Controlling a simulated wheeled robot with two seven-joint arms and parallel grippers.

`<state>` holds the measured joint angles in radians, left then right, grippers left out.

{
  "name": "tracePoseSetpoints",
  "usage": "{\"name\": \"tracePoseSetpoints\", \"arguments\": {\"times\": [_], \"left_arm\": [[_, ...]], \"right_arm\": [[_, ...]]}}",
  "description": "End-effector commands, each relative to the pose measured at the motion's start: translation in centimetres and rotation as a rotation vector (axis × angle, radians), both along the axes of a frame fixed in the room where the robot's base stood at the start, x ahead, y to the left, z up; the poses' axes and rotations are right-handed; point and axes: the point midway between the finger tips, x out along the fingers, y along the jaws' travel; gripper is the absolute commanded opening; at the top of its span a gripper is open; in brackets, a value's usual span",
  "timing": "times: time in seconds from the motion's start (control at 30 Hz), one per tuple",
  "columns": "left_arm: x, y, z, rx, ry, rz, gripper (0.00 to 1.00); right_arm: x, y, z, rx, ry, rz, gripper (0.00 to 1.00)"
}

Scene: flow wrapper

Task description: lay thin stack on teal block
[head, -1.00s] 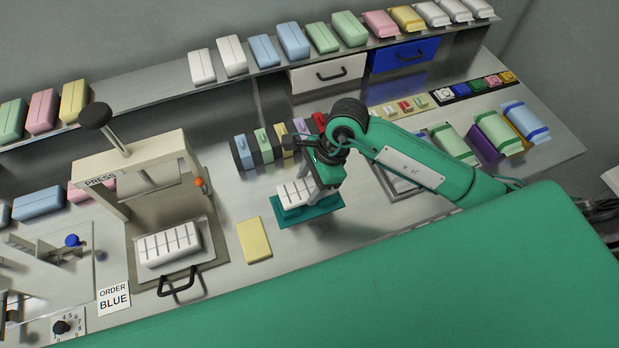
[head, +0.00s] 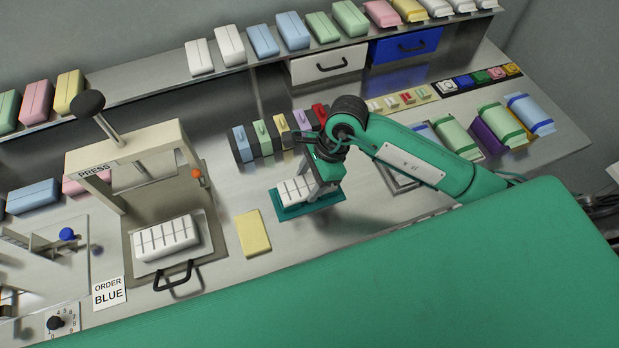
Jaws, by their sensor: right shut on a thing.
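The thin stack (head: 294,189) is a low white block with dark dividing lines, in the middle of the head view. It is over the flat teal block (head: 292,212), lying flat and within its outline as seen from here; whether it fully rests on it I cannot tell. My right gripper (head: 318,184) is shut on the stack at its right end, pointing down. The fingertips and the stack's right end are partly hidden by the gripper itself. My left gripper is not in view.
A yellow pad (head: 253,233) lies left of the teal block. Further left stands a press (head: 127,148) with another white divided stack (head: 166,238) on its tray. Coloured blocks (head: 262,138) stand in a row behind. A large green surface fills the front right.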

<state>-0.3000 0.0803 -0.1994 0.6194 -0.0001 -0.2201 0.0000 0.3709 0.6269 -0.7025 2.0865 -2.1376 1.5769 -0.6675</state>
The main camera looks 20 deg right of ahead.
Motion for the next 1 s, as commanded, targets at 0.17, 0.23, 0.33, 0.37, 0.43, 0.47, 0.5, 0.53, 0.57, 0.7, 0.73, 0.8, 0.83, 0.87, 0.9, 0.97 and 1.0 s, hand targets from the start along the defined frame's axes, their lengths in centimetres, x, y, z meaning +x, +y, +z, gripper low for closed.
{"name": "tracePoseSetpoints", "arguments": {"times": [0.17,0.23,0.33,0.37,0.43,0.47,0.5,0.53,0.57,0.7,0.73,0.8,0.83,0.87,0.9,0.97,1.0], "left_arm": [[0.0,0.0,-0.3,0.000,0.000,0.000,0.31],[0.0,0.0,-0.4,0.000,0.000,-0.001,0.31],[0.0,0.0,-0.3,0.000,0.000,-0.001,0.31],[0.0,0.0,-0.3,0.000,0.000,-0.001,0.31],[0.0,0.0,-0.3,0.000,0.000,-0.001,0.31],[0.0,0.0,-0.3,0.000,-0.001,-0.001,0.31],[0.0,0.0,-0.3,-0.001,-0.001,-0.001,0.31],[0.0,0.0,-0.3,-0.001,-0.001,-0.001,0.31],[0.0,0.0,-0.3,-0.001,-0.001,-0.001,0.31],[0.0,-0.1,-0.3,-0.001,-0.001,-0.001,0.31],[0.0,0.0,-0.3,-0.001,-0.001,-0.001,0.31],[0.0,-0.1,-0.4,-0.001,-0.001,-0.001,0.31],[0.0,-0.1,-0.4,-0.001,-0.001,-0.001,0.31],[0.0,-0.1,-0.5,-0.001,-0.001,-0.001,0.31],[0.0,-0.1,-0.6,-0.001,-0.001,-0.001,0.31],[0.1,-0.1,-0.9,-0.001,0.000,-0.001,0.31],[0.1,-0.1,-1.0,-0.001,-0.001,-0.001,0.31]], "right_arm": [[0.0,0.0,-0.2,0.000,0.000,0.000,0.32],[0.0,0.0,-0.3,0.000,0.000,0.000,0.32],[0.0,0.0,-0.2,0.000,0.000,0.000,0.32],[0.0,0.0,-0.2,0.000,0.000,0.000,0.59],[0.0,0.0,-0.3,0.000,0.000,0.000,0.73],[0.0,0.0,-0.3,0.000,0.000,0.000,0.79],[0.0,0.0,-0.3,0.000,0.000,0.000,0.79],[0.0,0.0,-0.3,0.000,0.000,0.000,0.79],[0.0,0.0,-0.3,0.000,0.000,0.000,0.79],[0.0,0.0,-0.3,0.000,0.000,0.000,0.79],[0.0,0.0,-0.2,0.000,0.000,0.000,0.79],[0.0,-0.1,0.0,0.000,-0.001,0.000,0.79],[0.1,-0.2,0.2,0.000,-0.001,0.000,0.79],[0.1,-0.3,0.4,0.000,-0.002,-0.001,0.79],[0.1,-0.5,0.8,0.000,-0.003,-0.001,0.79],[0.2,-0.9,1.7,0.000,-0.004,0.000,0.79],[0.2,-1.2,2.4,-0.002,-0.007,0.000,0.79]]}}
